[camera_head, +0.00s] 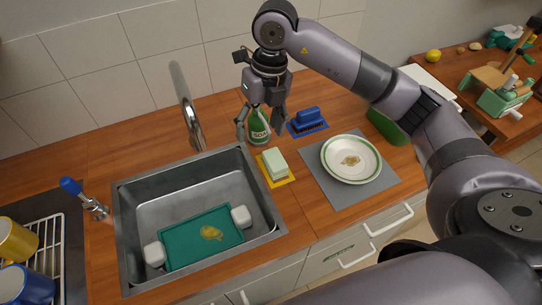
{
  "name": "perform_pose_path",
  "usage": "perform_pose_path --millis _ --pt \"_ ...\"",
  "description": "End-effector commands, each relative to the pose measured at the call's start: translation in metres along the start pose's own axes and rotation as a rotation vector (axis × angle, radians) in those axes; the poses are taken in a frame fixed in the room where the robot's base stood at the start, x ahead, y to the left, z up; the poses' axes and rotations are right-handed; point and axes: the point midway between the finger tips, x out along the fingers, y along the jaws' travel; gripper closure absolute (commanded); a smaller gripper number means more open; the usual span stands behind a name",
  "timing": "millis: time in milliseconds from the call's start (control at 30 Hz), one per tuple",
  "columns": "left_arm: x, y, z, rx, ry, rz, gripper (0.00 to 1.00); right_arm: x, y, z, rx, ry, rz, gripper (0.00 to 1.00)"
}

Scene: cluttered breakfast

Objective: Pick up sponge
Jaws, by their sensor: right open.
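The sponge (275,163) is a pale green and white block standing on a yellow mat (287,180) at the right edge of the sink. My right gripper (262,136) points down at the green soap bottle (258,125), behind the sponge. Its fingers are open, one on each side of the bottle as seen here; I cannot tell if they touch it. The sponge is apart from the fingers and in plain sight. My left gripper is not in view.
A blue brush (308,116) stands on a blue mat, right of the bottle. A plate with a food stain (350,159) lies on a grey mat (327,187). The sink (135,222) holds a green board (185,257). The faucet (185,105) rises behind the sink.

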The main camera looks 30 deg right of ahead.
Motion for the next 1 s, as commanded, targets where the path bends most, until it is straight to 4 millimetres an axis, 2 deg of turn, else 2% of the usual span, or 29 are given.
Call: perform_pose_path --millis 33,100,233,500,800,1000 --pt "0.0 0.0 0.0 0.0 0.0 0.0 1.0 -0.007 -0.016 0.003 0.028 -0.006 -0.063 0.37" --pt "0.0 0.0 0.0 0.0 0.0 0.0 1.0 -0.014 -0.031 0.004 0.06 -0.007 -0.124 0.37" --pt "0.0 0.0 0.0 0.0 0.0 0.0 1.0 -0.012 -0.042 0.004 0.081 -0.003 -0.165 0.37" --pt "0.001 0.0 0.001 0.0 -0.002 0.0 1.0 0.033 -0.048 0.002 0.08 0.002 -0.161 0.37" --pt "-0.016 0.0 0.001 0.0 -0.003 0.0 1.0 0.088 -0.057 0.003 0.079 0.0 -0.162 0.37" --pt "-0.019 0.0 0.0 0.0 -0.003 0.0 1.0 0.103 -0.06 0.003 0.078 -0.003 -0.162 0.37"
